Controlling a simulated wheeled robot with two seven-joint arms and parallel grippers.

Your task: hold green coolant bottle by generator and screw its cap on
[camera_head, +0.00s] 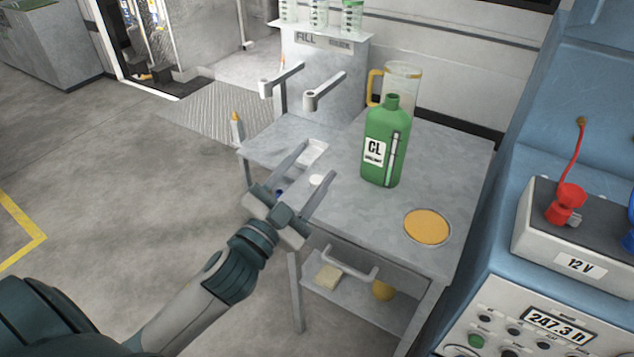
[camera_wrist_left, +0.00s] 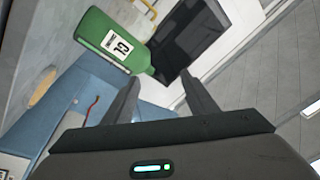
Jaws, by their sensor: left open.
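The green coolant bottle (camera_head: 385,145), labelled CL, stands upright on the grey cart top (camera_head: 350,215). No cap shows on its neck in the head view. It also shows tilted in the upper left of the left wrist view (camera_wrist_left: 105,42). My right gripper is not in view.
A clear jug (camera_head: 403,78) with a yellow handle stands behind the bottle. An orange disc (camera_head: 427,226) lies to the right front. A blue generator with a 12 V box (camera_head: 580,240) borders the right.

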